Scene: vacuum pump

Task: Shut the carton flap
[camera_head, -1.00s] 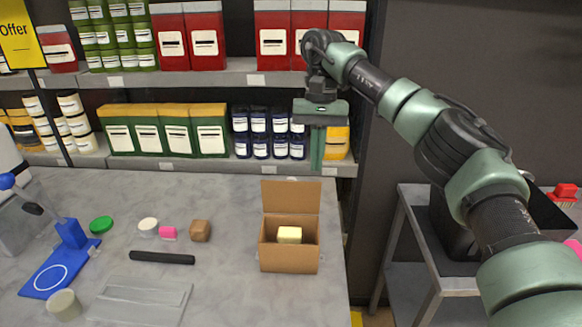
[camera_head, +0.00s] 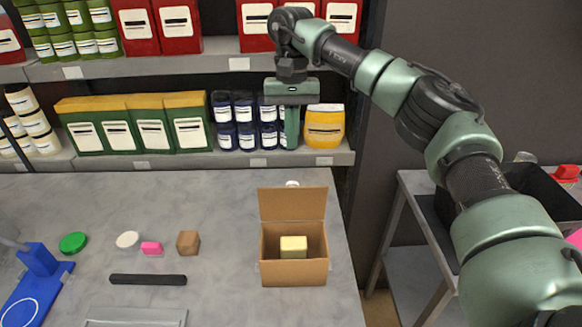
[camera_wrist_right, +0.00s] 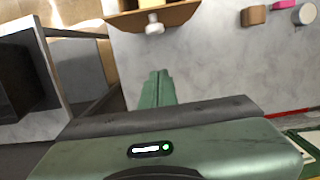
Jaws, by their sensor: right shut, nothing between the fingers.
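The brown carton (camera_head: 293,272) stands on the grey table near its right edge, with its flap (camera_head: 293,204) standing up at the back. A pale yellow block (camera_head: 293,246) lies inside. My right gripper (camera_head: 291,142) is shut and empty, pointing down above the table's back edge, behind and above the carton. In the right wrist view the shut fingers (camera_wrist_right: 157,82) point towards the table, and the flap (camera_wrist_right: 150,20) shows at the top edge. A small white object (camera_head: 292,184) stands just behind the flap and also shows in the wrist view (camera_wrist_right: 154,26). My left gripper is not in view.
Shelves with jars, red boxes and green boxes (camera_head: 135,125) stand behind the table. A brown block (camera_head: 188,242), a pink block (camera_head: 151,248), lids and a black bar (camera_head: 148,280) lie left of the carton. A side table (camera_head: 410,250) stands at the right.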

